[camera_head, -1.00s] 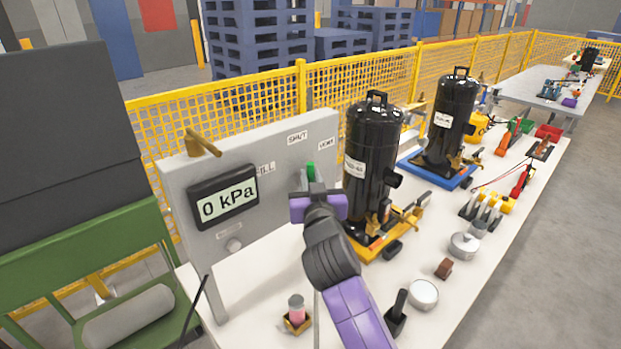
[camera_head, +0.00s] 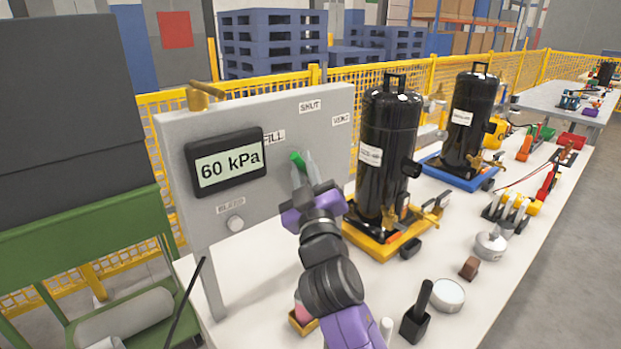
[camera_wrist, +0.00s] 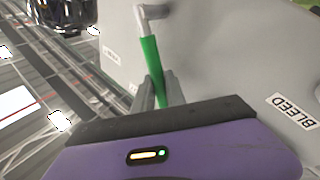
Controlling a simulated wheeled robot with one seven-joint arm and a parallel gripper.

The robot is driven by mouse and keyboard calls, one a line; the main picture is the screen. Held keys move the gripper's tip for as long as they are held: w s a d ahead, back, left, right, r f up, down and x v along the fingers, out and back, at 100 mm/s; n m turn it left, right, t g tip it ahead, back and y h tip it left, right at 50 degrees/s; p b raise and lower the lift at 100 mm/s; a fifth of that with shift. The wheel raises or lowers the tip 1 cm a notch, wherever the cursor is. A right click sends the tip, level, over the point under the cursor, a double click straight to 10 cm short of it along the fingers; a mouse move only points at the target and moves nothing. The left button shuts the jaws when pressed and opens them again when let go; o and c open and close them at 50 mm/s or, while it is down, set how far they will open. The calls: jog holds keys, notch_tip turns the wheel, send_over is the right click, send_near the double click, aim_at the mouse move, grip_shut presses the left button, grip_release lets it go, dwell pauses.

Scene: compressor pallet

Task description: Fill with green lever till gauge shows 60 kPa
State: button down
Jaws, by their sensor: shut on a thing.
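The gauge (camera_head: 229,163) on the grey panel (camera_head: 270,200) reads 60 kPa. The green lever (camera_head: 298,160) is on the panel front, tilted up and left toward the FILL label (camera_head: 273,138). My purple gripper (camera_head: 305,172) has its two grey fingers around the lever. In the wrist view the green lever (camera_wrist: 150,62) runs from a grey elbow pivot down between the fingertips of my gripper (camera_wrist: 156,92), which are shut on it. The lever's grip end is partly hidden by the fingers.
A BLEED knob (camera_head: 235,223) sits below the gauge. A brass handle (camera_head: 203,94) tops the panel. A black compressor (camera_head: 385,160) on a yellow pallet (camera_head: 375,248) stands close to the right. A black holder (camera_head: 417,318) and a round tin (camera_head: 448,294) are at the front.

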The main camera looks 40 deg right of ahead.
jog(key=shift+a+f+n+t+y+b, duration=0.25)
jog(key=shift+a+f+n+t+b, duration=0.2)
jog(key=shift+n, duration=0.4)
jog(key=shift+a+f+n+t+y+b, duration=0.3)
jog(key=shift+n+b, duration=0.25)
jog(key=shift+n, duration=0.3)
jog(key=shift+r, duration=0.1)
jog(key=c, duration=1.6)
grip_release()
jog(key=shift+c, duration=0.2)
jog(key=b+v, duration=0.2)
jog(key=v, duration=0.5)
jog(key=shift+s+f, duration=0.25)
jog(key=shift+s, duration=0.1)
